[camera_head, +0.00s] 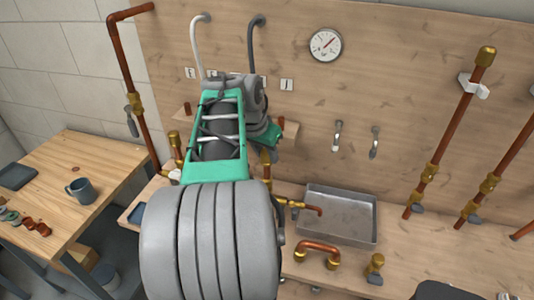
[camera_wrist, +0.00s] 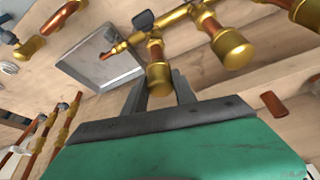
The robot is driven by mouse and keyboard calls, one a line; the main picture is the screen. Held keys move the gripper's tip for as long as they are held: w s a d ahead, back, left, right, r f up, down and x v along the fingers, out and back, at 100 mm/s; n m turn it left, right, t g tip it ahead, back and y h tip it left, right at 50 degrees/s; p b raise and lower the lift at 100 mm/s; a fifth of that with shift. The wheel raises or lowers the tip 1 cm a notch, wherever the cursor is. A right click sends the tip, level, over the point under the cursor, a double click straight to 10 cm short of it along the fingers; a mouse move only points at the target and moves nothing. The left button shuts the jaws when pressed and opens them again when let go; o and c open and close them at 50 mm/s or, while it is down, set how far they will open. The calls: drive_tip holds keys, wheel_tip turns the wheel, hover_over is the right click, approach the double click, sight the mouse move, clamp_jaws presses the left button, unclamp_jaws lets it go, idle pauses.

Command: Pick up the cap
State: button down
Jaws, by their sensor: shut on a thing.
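A brass cap (camera_wrist: 159,78) is between the two grey fingers of my gripper (camera_wrist: 160,92) in the wrist view, and the gripper is shut on it. The cap is in line with a short copper pipe and a brass fitting with a dark handle, and looks seated on the pipe's end. In the head view the cap (camera_head: 265,157) shows just under the green hand; the fingers are hidden there by my arm.
A second brass-capped fitting (camera_wrist: 232,48) stands close beside the held one. A copper stub (camera_wrist: 274,103) is near the hand. A metal basin (camera_head: 338,213) lies right, with a copper elbow piece (camera_head: 318,250) before it. A mug (camera_head: 81,190) stands on the left table.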

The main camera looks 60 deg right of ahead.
wheel_tip(320, 180, up, 3)
drive_tip(key=shift+b, duration=0.3)
drive_tip(key=s+a+r+p, duration=0.2)
drive_tip(key=a+r+p, duration=0.1)
drive_tip(key=a+r, duration=0.3)
drive_tip(key=s+a+r+p, duration=0.3)
drive_tip(key=a+r, duration=0.4)
drive_tip(key=r, duration=0.1)
drive_tip(key=shift+r+p, duration=0.2)
drive_tip(key=shift+p, duration=0.2)
